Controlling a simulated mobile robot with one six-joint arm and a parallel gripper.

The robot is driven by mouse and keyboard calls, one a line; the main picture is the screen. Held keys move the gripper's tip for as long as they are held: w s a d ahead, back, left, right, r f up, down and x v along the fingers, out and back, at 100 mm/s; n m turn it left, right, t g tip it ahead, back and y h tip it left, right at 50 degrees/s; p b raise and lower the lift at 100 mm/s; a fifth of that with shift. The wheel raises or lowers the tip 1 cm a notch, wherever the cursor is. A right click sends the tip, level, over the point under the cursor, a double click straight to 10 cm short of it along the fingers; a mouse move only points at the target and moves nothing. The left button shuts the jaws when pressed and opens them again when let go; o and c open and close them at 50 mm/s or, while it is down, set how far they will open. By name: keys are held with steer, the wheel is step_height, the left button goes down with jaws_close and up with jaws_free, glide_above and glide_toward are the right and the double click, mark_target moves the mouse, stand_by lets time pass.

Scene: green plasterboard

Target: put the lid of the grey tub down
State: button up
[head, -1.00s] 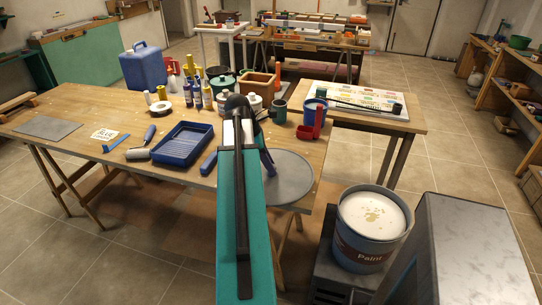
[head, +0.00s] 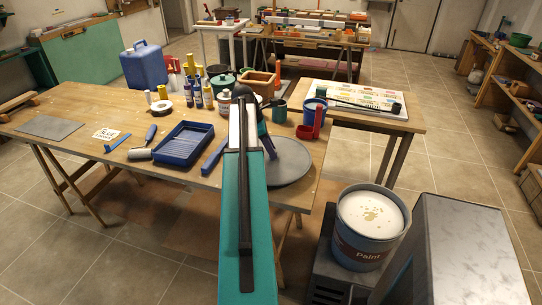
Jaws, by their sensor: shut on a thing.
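The lid is a flat grey disc (head: 292,161) at the front right corner of the worktable (head: 95,152). My gripper (head: 271,150) is shut on it, with the fingers at its upper left part. My teal arm covers part of its left side. I cannot tell whether the lid touches the table or hangs just above it. The grey tub (head: 363,243), marked "Paint", stands open to the right of the table, with pale paint inside. The lid is apart from the tub.
A blue paint tray (head: 184,146) and a roller (head: 140,153) lie left of my arm. A red holder (head: 311,127) and a blue-and-white pot (head: 314,107) stand behind the lid. The table's front left is mostly clear. A side table (head: 373,117) is at the right.

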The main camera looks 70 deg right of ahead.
steer(key=shift+f, duration=0.15)
steer(key=shift+f+p, duration=0.65)
steer(key=shift+f, duration=0.95)
steer(key=shift+f, duration=0.1)
steer(key=o, duration=1.1)
steer(key=b+v, duration=0.2)
steer(key=v, duration=1)
